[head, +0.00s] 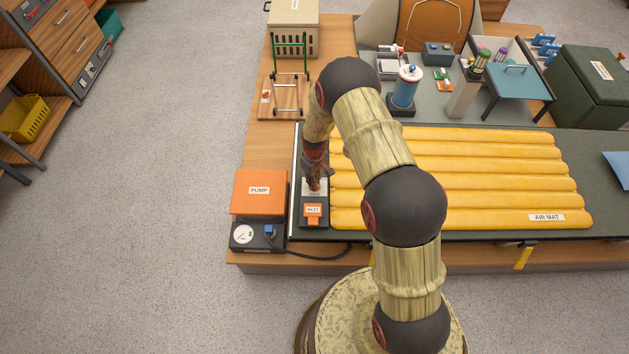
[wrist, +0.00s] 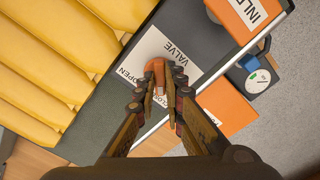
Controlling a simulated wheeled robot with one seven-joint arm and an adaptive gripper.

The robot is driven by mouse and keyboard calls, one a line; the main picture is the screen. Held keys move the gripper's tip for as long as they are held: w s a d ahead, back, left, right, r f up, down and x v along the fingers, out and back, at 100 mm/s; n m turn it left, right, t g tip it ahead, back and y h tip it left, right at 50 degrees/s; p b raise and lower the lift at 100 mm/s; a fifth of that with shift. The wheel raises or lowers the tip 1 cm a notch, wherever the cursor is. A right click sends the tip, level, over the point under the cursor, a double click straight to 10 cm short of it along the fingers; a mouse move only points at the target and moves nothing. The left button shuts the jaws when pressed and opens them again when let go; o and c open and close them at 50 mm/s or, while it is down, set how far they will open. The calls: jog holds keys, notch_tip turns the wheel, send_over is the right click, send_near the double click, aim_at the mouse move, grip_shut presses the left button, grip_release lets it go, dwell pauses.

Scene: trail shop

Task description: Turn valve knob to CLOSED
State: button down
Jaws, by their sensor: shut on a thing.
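The valve knob (wrist: 158,72) is a small orange handle on a dark panel (wrist: 185,45) beside the yellow air mat (head: 450,170). A white plate (wrist: 150,50) under it reads VALVE, with OPEN at its left and a partly covered CLOSED label near the knob's lower end. My gripper (wrist: 160,85) is shut on the knob, one finger on each side. The knob's exact pointing is hard to tell because the fingers cover part of it. In the head view my gripper (head: 314,182) hides the knob.
An orange INLET block (head: 313,209) sits on the panel just in front of the valve. The orange pump (head: 260,190) with a gauge stands to the left. A hand-cart model (head: 289,85) is behind. Open floor lies left of the table.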

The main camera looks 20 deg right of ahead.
dwell(0.4)
jog(key=c, duration=1.9)
grip_release()
notch_tip(320, 180, up, 12)
